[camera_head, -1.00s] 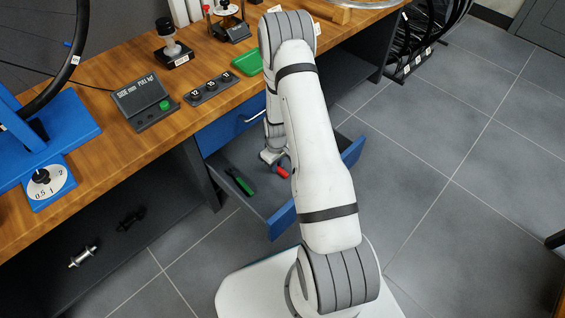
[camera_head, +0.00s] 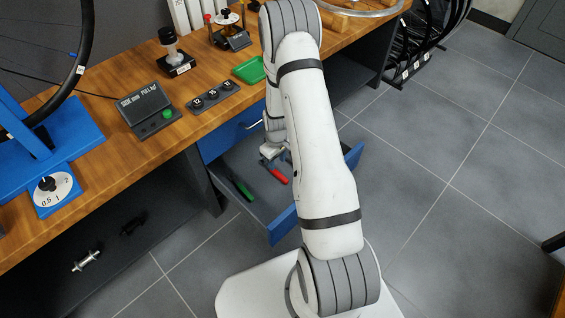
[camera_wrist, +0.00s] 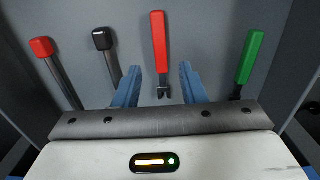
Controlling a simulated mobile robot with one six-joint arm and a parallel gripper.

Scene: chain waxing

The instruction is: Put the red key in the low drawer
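The red key (camera_head: 279,176) lies on the grey floor of the open low drawer (camera_head: 283,223). In the wrist view the red key (camera_wrist: 159,45) has its handle pointing away and its metal end towards me. My gripper (camera_wrist: 160,70) is open above it, with one blue finger on each side and apart from the key. In the head view my gripper (camera_head: 271,153) shows just behind the key, partly hidden by my arm.
A green-handled tool (camera_head: 243,188) lies left of the key. The wrist view also shows a black-handled tool (camera_wrist: 104,40) and another red-ended tool (camera_wrist: 42,47) at left. The wooden bench (camera_head: 112,62) stands above the drawer, carrying a green tray (camera_head: 249,69).

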